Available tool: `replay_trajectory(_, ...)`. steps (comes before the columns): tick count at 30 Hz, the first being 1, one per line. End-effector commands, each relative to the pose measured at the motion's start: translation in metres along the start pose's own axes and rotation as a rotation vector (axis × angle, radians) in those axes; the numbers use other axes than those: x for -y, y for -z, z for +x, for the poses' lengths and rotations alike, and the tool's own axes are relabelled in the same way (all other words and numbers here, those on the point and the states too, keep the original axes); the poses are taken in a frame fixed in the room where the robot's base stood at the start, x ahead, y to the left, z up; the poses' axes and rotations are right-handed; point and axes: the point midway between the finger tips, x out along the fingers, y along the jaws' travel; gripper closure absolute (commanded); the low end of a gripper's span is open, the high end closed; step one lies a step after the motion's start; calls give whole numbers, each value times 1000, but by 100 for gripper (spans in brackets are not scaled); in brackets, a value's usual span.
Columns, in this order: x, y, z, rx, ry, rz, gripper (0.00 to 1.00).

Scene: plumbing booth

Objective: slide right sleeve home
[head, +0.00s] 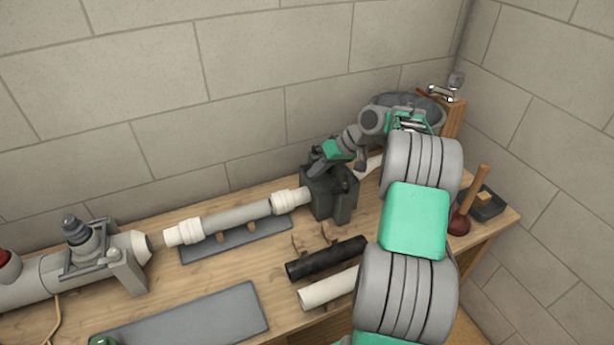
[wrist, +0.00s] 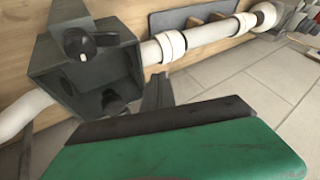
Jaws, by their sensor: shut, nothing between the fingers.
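The right sleeve (head: 290,199) is a white collar on the right end of the grey pipe (head: 238,216), close to the dark grey valve block (head: 341,201). In the wrist view the right sleeve (wrist: 170,46) sits around the pipe, with a short pale stub between it and the block (wrist: 122,70). A matching left sleeve (head: 184,232) is on the pipe's other end. My gripper (head: 316,165) is above the block, shut and empty, apart from the sleeve as far as I can tell. In the wrist view its green-and-black part fills the bottom; its fingertips are unclear.
A grey cradle plate (head: 240,240) lies under the pipe. A black tube (head: 326,259) and a white tube (head: 328,289) lie in front. A large grey fitting (head: 95,265) is at left. A plunger (head: 465,215) and basin are at right. My arm hides part of the bench.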

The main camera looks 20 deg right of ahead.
Motion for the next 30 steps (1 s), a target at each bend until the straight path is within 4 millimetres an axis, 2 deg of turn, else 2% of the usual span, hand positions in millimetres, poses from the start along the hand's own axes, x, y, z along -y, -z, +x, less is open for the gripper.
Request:
replay_trajectory(9, 3, 0, 63, 4, 1, -1, 100)
replay_trajectory(13, 2, 0, 80, 3, 0, -1, 100)
replay_trajectory(18, 1, 0, 89, 1, -2, -1, 100)
replay_trajectory(30, -3, -2, 86, -7, -10, 14, 100)
